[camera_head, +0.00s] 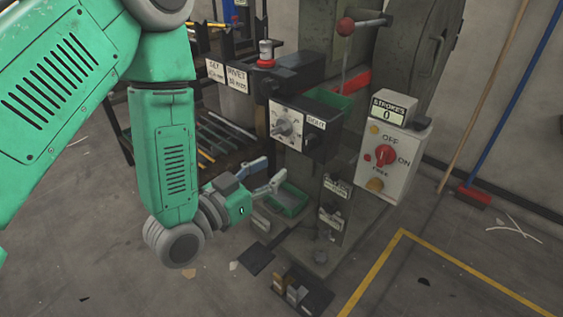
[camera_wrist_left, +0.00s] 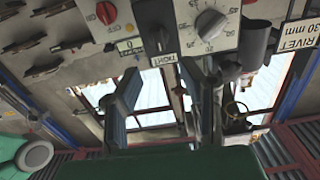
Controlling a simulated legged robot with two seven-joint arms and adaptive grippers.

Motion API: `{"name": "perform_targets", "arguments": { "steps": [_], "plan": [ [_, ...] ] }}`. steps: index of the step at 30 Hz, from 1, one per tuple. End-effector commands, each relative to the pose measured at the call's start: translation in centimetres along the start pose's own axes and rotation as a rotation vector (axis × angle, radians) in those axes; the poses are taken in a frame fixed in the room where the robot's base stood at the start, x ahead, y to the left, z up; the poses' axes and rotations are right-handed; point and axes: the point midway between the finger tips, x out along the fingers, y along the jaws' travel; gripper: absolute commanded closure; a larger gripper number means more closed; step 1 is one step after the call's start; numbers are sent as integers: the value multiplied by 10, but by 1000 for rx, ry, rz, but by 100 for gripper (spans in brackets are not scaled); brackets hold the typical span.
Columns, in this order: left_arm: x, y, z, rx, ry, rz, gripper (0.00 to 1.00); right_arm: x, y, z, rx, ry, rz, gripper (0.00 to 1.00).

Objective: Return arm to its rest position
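My green left arm (camera_head: 165,150) comes in from the upper left in the head view and bends down at the elbow. Its left gripper (camera_head: 274,167) points right, in front of the grey rivet press (camera_head: 340,205). In the left wrist view the two fingers of this gripper (camera_wrist_left: 165,90) stand apart with nothing between them. The gripper appears clear of the press, below its dial panel (camera_head: 292,128). My right gripper does not show in either view.
A control box (camera_head: 384,160) with a red switch and a counter reading 0 is on the press's right. A green bin (camera_head: 287,199) lies just beyond the gripper. A red-headed broom (camera_head: 473,196) leans on the wall. Yellow lines (camera_head: 377,271) mark open floor at right.

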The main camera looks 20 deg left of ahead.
Motion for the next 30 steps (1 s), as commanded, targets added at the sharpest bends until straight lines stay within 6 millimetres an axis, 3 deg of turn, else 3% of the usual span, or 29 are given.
{"name": "perform_targets", "arguments": {
  "steps": [16, 20, 23, 27, 30],
  "plan": [
    [-3, 0, 1, -1, -8, -1, 66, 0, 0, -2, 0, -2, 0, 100],
    [-10, 1, 25, -12, -142, -6, 66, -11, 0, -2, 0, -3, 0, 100],
    [-34, 3, 68, -37, -384, -23, 66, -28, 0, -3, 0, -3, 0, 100],
    [-104, 6, 133, -99, -819, -76, 66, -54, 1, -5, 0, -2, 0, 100],
    [-164, 10, 162, -146, -1095, -128, 66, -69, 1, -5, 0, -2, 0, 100]
  ]
}}
